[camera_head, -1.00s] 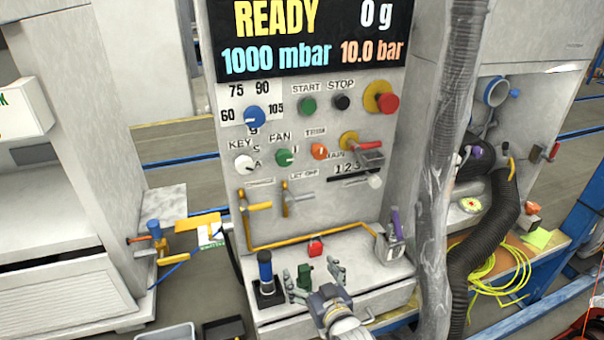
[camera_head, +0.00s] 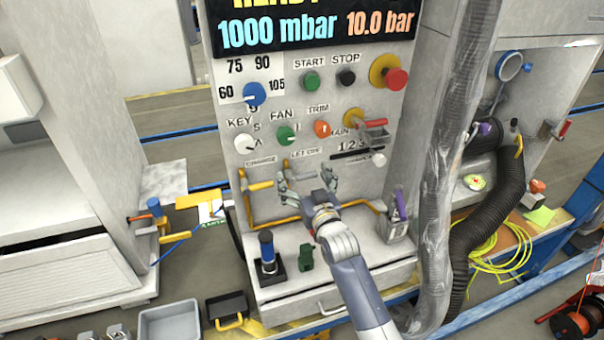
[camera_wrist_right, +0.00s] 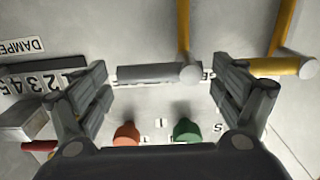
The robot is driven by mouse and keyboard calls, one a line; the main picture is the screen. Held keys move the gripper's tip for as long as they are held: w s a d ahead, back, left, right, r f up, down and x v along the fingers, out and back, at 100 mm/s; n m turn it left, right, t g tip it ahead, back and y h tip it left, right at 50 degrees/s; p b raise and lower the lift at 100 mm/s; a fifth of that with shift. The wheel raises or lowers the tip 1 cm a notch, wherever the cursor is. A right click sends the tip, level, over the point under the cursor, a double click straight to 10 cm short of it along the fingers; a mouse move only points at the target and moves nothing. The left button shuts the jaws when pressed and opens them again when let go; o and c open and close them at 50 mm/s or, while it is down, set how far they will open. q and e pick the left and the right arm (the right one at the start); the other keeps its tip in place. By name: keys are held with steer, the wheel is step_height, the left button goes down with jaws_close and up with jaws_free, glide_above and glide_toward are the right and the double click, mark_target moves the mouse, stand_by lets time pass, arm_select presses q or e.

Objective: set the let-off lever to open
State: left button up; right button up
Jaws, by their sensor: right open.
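The let-off lever (camera_wrist_right: 150,73) is a grey horizontal bar on a round hub, with a yellow pipe running from the hub. In the right wrist view it lies between the two fingers of my right gripper, with a gap visible at the hub-side finger. The right gripper (camera_head: 305,182) is open in front of the panel, its fingers at the let-off label and mostly hiding the lever in the head view. I cannot tell whether the far end of the bar touches a finger. My left gripper is out of view.
The yellow charge lever (camera_head: 260,186) is close to the left of the gripper. Knobs, including a green fan knob (camera_head: 285,134) and an orange trim knob (camera_head: 321,128), sit above.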

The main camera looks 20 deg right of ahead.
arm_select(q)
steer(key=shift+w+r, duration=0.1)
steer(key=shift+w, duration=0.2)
arm_select(e)
steer(key=shift+w, duration=0.65)
